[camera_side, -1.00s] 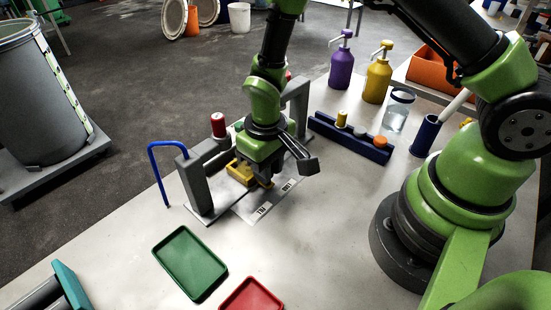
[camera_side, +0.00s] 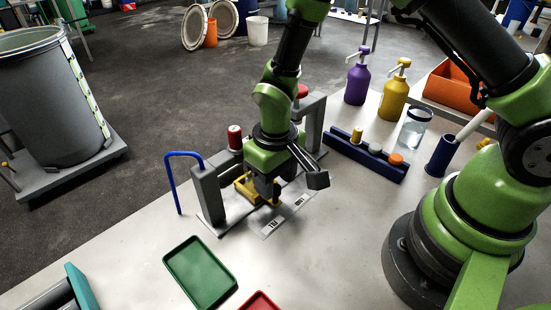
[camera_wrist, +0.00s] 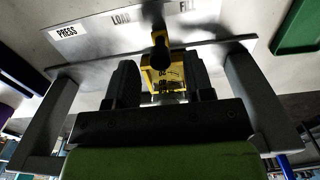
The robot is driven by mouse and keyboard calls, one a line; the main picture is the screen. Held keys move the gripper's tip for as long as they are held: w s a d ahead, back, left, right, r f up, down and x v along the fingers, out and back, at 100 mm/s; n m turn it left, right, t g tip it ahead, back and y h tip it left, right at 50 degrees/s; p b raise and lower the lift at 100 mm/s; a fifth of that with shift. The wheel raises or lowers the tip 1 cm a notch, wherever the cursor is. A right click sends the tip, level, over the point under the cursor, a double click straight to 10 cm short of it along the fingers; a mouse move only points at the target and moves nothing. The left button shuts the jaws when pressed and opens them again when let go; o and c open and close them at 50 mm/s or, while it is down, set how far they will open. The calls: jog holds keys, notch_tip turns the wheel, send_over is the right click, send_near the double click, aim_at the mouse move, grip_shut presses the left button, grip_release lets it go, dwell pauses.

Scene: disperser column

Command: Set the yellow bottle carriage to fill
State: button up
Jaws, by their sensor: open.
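The yellow bottle carriage (camera_side: 246,187) sits low in the grey disperser frame, with its far parts hidden behind my gripper. In the wrist view the yellow carriage (camera_wrist: 165,75) shows between my fingers, with a dark round-ended knob (camera_wrist: 160,50) pointing toward the label strip. The strip reads PRESS (camera_wrist: 67,33), LOAD (camera_wrist: 121,19) and FILL (camera_wrist: 187,6). The knob appears between LOAD and FILL, but the slanted view leaves its exact setting unclear. My gripper (camera_wrist: 160,82) is open, one dark finger on each side of the carriage; contact cannot be told. It also shows in the side view (camera_side: 268,196).
Grey uprights (camera_side: 208,195) flank the carriage. A green tray (camera_side: 201,271) lies in front. A blue rack (camera_side: 365,157), purple bottle (camera_side: 357,83) and yellow pump bottle (camera_side: 394,98) stand right.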

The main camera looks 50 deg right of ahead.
notch_tip(320, 180, up, 8)
jog(key=shift+r, duration=0.15)
dwell(0.3)
notch_tip(320, 180, down, 11)
jog(key=t, duration=0.4)
jog(key=shift+t, duration=0.3)
dwell(0.5)
grip_shut()
jog(key=shift+a, duration=2.05)
